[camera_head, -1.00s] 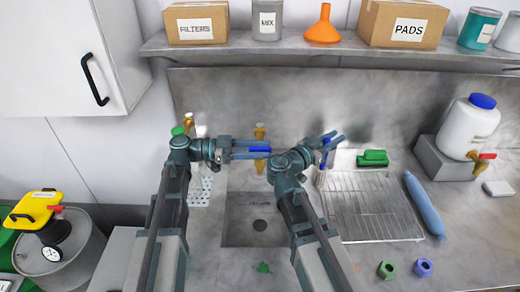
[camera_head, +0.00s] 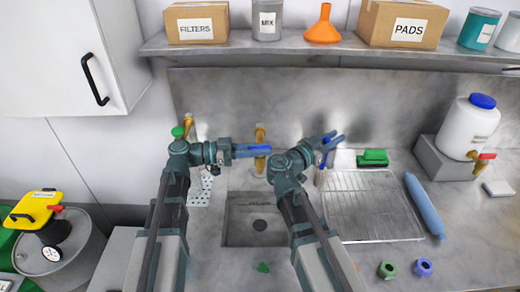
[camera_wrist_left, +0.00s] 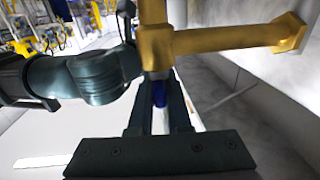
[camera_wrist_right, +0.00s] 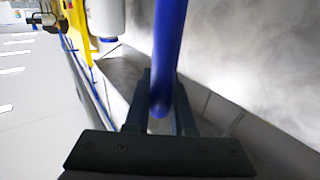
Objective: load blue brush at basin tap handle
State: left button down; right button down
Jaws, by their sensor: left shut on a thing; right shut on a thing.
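The basin tap (camera_head: 260,136) is brass and stands at the back of the basin. Its blue handle (camera_head: 256,148) is between the fingers of my left gripper (camera_head: 264,151), which is shut on it. In the left wrist view the blue handle (camera_wrist_left: 159,94) shows between the fingers, below the brass spout (camera_wrist_left: 220,42). My right gripper (camera_head: 334,140) is shut on the blue brush (camera_head: 325,157), held roughly upright to the right of the tap. Its blue shaft (camera_wrist_right: 168,50) fills the middle of the right wrist view. Its lower end is partly hidden.
The sunken basin (camera_head: 235,238) lies below the arms. A wire drying rack (camera_head: 365,205), a green brush (camera_head: 373,157) and a long blue cylinder (camera_head: 424,205) are at the right. Another tap with a green top (camera_head: 179,131) stands at the left. A shelf (camera_head: 350,48) runs above.

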pick_arm(q)
jog(key=t, duration=0.1)
jog(key=n+t, duration=0.1)
jog(key=shift+s+n+t+y, duration=0.2)
jog(key=shift+n+t+y, duration=0.1)
jog(key=shift+w+n+t, duration=0.2)
jog(key=shift+n+t, duration=0.1)
jog(key=shift+t, duration=0.1)
jog(key=c, duration=0.9)
grip_release()
jog(key=shift+o, duration=0.2)
jog(key=v, duration=1.2)
